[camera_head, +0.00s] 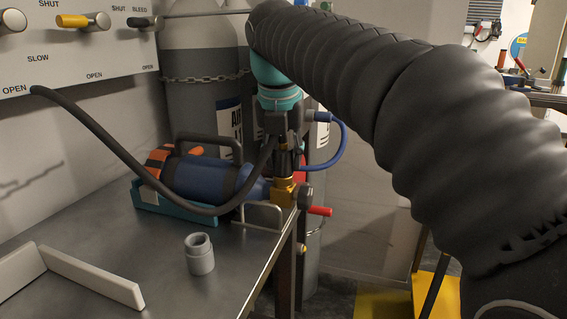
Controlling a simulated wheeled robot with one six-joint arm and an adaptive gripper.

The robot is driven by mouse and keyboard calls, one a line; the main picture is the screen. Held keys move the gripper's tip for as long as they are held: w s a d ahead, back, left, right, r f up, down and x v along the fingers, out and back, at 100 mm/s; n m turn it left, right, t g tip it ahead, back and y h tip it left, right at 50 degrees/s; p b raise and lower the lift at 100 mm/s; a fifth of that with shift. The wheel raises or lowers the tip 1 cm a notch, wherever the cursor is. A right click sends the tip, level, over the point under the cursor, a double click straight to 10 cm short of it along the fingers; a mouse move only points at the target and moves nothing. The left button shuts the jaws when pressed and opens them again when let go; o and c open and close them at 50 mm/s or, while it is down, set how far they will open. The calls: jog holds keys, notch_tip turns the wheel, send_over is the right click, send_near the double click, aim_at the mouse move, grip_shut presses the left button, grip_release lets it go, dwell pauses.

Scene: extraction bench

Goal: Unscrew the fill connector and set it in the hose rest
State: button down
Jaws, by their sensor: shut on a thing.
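My gripper (284,162) points down over the bench's far right corner. It is shut on the fill connector at the end of the black hose (95,132); the fingers hide most of the connector. Directly below is the brass valve (283,190) on the neck of a blue cylinder (203,177). I cannot tell whether the connector is still threaded on the valve. A short grey open-topped cup (200,254), perhaps the hose rest, stands on the bench nearer to me, left of and apart from the gripper.
The cylinder lies in a teal cradle (180,211) on the metal bench (120,218). A wire bracket (262,212) and red lever (319,211) are near the valve. A white panel with knobs (75,45) is at upper left. A low white divider (90,275) stands front left.

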jog(key=n+y, duration=0.1)
jog(key=n, duration=0.2)
jog(key=shift+n, duration=0.4)
jog(key=c, duration=0.7)
grip_release()
jog(key=m, duration=0.2)
jog(key=m+h, duration=0.1)
jog(key=m, duration=0.2)
jog(key=shift+m+h, duration=0.3)
jog(key=m+g+h, duration=0.1)
jog(key=m, duration=0.4)
jog(key=m+g+h, duration=0.1)
jog(key=m, duration=0.3)
jog(key=shift+w+m, duration=0.1)
jog(key=shift+m, duration=0.3)
jog(key=m, duration=0.2)
jog(key=m+g, duration=0.1)
jog(key=m, duration=0.2)
jog(key=shift+g, duration=0.3)
